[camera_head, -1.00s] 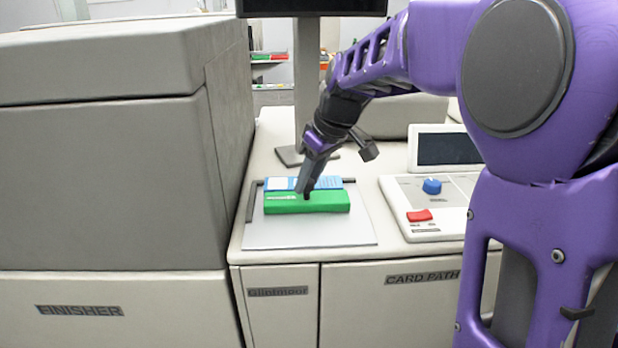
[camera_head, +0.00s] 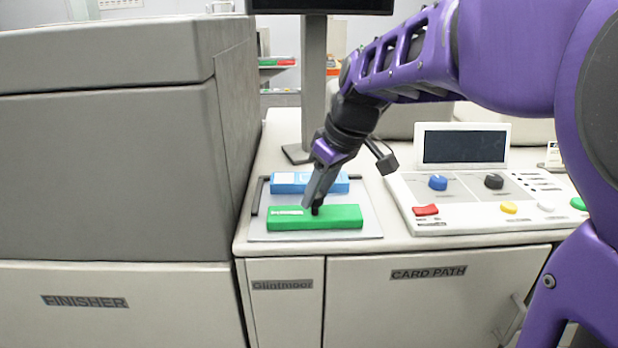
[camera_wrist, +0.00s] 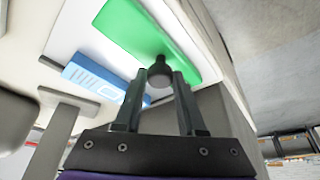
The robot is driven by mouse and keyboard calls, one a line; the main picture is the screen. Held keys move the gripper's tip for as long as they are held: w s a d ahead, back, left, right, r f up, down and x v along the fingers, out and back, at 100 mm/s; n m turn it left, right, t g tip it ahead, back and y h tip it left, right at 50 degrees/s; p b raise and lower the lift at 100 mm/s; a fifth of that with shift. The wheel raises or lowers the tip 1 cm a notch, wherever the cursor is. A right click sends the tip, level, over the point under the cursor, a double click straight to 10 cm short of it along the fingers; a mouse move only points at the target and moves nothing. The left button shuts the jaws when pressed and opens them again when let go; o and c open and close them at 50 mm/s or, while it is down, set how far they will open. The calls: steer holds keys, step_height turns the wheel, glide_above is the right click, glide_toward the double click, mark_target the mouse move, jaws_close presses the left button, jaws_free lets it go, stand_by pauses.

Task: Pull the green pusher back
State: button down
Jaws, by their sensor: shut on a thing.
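The green pusher (camera_head: 340,216) is a long green block with a dark knob on top. It lies near the front of a light grey plate (camera_head: 370,228) on the counter. My gripper (camera_head: 313,207) reaches down from above and is shut on the pusher's knob. The wrist view shows the dark knob (camera_wrist: 160,74) between my two fingers, with the green pusher (camera_wrist: 135,32) beyond it. A blue and white block (camera_head: 325,183) lies on the plate behind the pusher, with a gap between them. The blue block also shows in the wrist view (camera_wrist: 95,80).
A large grey finisher cabinet (camera_head: 110,150) stands close on the left. A control panel (camera_head: 470,205) with coloured knobs and a dark screen is on the right. A monitor post (camera_head: 314,90) rises behind the plate. A dark rail (camera_head: 256,196) edges the plate's left side.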

steer(key=shift+s, duration=0.2)
steer(key=c, duration=0.5)
jaws_free()
steer(key=shift+r, duration=0.1)
